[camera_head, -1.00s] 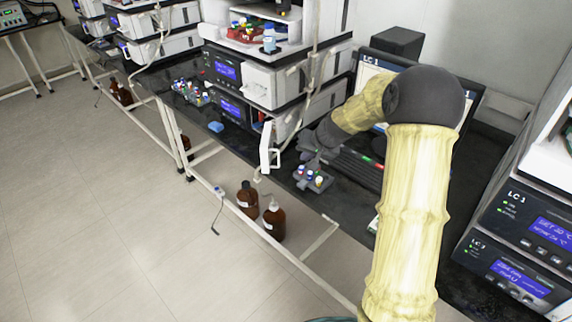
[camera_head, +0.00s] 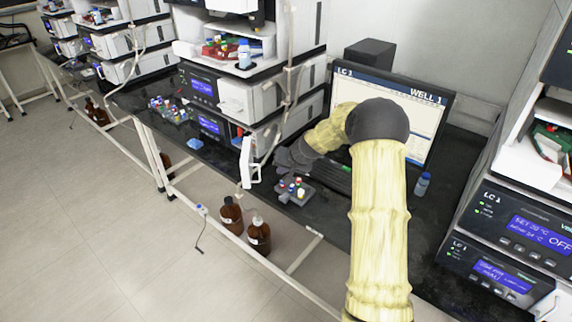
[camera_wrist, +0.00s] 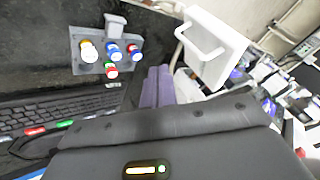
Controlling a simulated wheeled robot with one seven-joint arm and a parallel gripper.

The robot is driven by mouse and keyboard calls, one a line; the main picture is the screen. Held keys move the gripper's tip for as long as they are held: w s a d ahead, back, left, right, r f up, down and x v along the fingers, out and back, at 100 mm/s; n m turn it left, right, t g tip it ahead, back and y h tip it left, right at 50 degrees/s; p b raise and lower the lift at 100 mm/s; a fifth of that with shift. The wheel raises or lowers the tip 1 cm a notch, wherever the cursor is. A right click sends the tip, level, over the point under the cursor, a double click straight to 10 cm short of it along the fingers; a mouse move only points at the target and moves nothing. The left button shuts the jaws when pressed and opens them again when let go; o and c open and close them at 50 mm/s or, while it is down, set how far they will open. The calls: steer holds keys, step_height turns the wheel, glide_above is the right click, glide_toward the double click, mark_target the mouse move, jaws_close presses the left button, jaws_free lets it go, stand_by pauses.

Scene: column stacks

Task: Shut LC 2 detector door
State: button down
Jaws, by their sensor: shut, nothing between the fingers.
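A white door panel with a looped handle (camera_head: 248,163) stands swung open, edge-on, at the front of the lower module of the middle instrument stack (camera_head: 258,90). In the wrist view the door (camera_wrist: 212,48) is at upper centre right, with its handle facing the gripper side. No LC 2 label is readable on this stack. My gripper (camera_head: 283,160) is just right of the door, above the bench. In the wrist view its purple-grey fingers (camera_wrist: 158,84) are together and empty, left of the door. I cannot tell whether they touch it.
A grey vial rack (camera_head: 293,191) with coloured caps sits at the bench edge below my gripper; it also shows in the wrist view (camera_wrist: 120,52). A keyboard and a monitor (camera_head: 395,105) stand to the right. Brown bottles (camera_head: 258,236) stand on the floor. A blue-capped bottle (camera_head: 422,184) stands near the right stack.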

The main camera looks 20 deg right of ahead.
steer(key=w+a+f+p, duration=0.2)
steer(key=w+a+f, duration=0.1)
steer(key=w+a, duration=0.1)
steer(key=shift+a+f, duration=0.3)
steer(key=shift+a, duration=0.1)
steer(key=shift+d, duration=0.1)
